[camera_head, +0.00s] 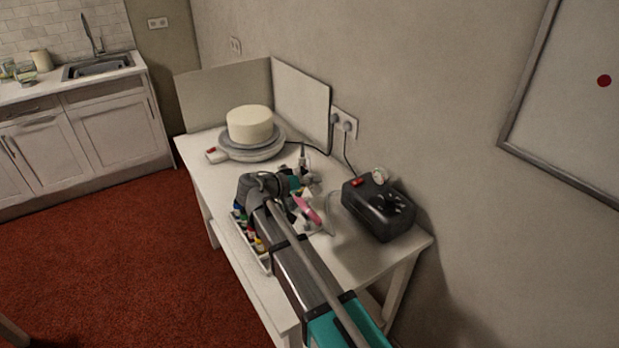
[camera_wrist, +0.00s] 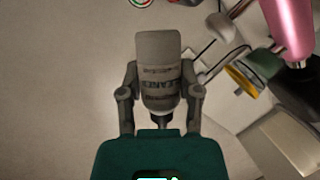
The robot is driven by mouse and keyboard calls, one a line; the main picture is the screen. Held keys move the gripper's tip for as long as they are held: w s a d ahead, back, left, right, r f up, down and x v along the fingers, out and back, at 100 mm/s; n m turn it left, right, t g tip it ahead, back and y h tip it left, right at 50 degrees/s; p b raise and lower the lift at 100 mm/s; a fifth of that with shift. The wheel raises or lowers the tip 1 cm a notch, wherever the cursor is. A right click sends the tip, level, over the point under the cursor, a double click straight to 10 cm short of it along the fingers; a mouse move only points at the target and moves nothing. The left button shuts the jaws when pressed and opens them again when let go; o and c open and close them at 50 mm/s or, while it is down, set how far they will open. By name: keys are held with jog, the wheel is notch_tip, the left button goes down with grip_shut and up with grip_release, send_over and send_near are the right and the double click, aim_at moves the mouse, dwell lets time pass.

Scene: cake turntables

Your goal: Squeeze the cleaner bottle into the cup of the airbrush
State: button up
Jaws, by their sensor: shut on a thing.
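The cleaner bottle (camera_wrist: 158,62), greyish white with a dark printed label, stands out in the middle of the wrist view. My gripper (camera_wrist: 160,80) is shut on it, one finger on each side. The bottle's narrow dark end points back toward the teal gripper body. The pink airbrush (camera_wrist: 288,25) is at the upper right of the wrist view, apart from the bottle. In the head view the airbrush (camera_head: 306,209) shows just right of my arm. I cannot make out its cup clearly. My arm partly hides the work area there.
A black compressor (camera_head: 378,208) stands right of the airbrush on the white table (camera_head: 345,262). A white cake (camera_head: 250,125) sits on a turntable (camera_head: 252,151) at the back. A rack of coloured bottles (camera_head: 243,228) is left of my arm. Panels stand behind the cake.

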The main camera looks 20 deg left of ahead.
jog(key=m+y, duration=0.1)
jog(key=d+m+p, duration=0.1)
jog(key=shift+s+r+m+y+p, duration=0.25)
jog(key=shift+r+m+y+p, duration=0.05)
jog(key=shift+r+y, duration=0.1)
jog(key=m, duration=0.1)
jog(key=y, duration=0.1)
jog(key=d+m+p, duration=0.1)
jog(key=shift+s+d+r+m+t+y, duration=0.1)
jog(key=shift+s+r+m+t+y, duration=0.2)
jog(key=shift+t, duration=0.1)
jog(key=shift+d+m+y, duration=0.1)
jog(key=shift+m+y, duration=0.3)
jog(key=shift+m, duration=0.1)
